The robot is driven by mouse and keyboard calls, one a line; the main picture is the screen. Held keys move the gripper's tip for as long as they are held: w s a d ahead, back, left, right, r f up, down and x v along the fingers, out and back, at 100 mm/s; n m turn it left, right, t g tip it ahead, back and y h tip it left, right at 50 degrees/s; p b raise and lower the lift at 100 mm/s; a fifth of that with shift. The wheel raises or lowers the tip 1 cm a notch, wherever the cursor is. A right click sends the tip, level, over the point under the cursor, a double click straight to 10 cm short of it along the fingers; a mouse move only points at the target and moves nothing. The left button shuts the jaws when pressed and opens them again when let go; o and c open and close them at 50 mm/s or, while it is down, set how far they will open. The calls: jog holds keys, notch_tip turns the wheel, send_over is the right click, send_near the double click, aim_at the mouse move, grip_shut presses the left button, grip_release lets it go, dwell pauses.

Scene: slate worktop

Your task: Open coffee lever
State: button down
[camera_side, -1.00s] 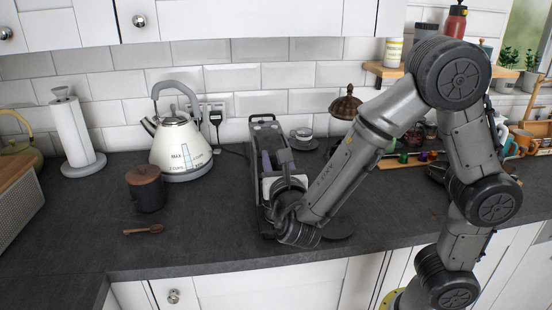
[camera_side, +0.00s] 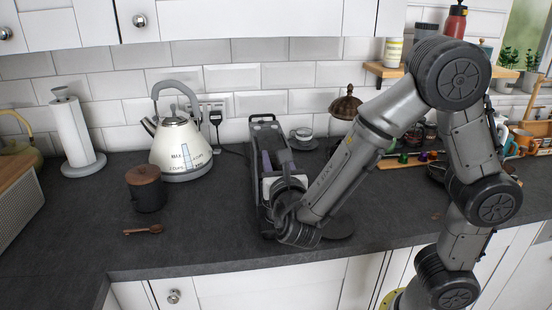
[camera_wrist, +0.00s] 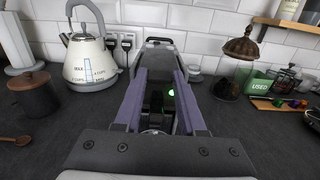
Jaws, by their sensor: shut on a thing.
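The coffee machine (camera_side: 257,185) is a dark, narrow body on the worktop, partly hidden behind my gripper and arm. Its grey lever (camera_side: 264,122) stands up at the back with a looped end; in the wrist view the lever (camera_wrist: 159,46) rises straight ahead. My gripper (camera_side: 276,154) is over the machine from the front. In the wrist view its two purple-grey fingers (camera_wrist: 160,75) lie one on each side of the lever and are shut on it. The exact contact is hard to see. A green light (camera_wrist: 171,92) glows on the machine between the fingers.
A cream kettle (camera_side: 181,145) and a dark lidded jar (camera_side: 147,189) stand to the left, with a wooden spoon (camera_side: 143,230) in front. A small glass cup (camera_side: 303,138) is behind right. A wooden tray of capsules (camera_side: 408,160) lies further right.

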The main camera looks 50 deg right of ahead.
jog(key=shift+r, duration=0.1)
notch_tip(320, 180, up, 10)
jog(key=g+y, duration=0.6)
send_over(273, 149)
jog(key=shift+a, duration=0.1)
jog(key=w+d+r+g+y, duration=0.2)
jog(key=w+d+r, duration=0.2)
jog(key=w+d, duration=0.3)
jog(key=shift+w+d+g+y, duration=0.25)
jog(key=shift+d+g+y, duration=0.05)
jog(key=shift+d, duration=0.05)
jog(key=shift+r, duration=0.1)
dwell(0.4)
jog(key=shift+c, duration=2.4)
grip_release()
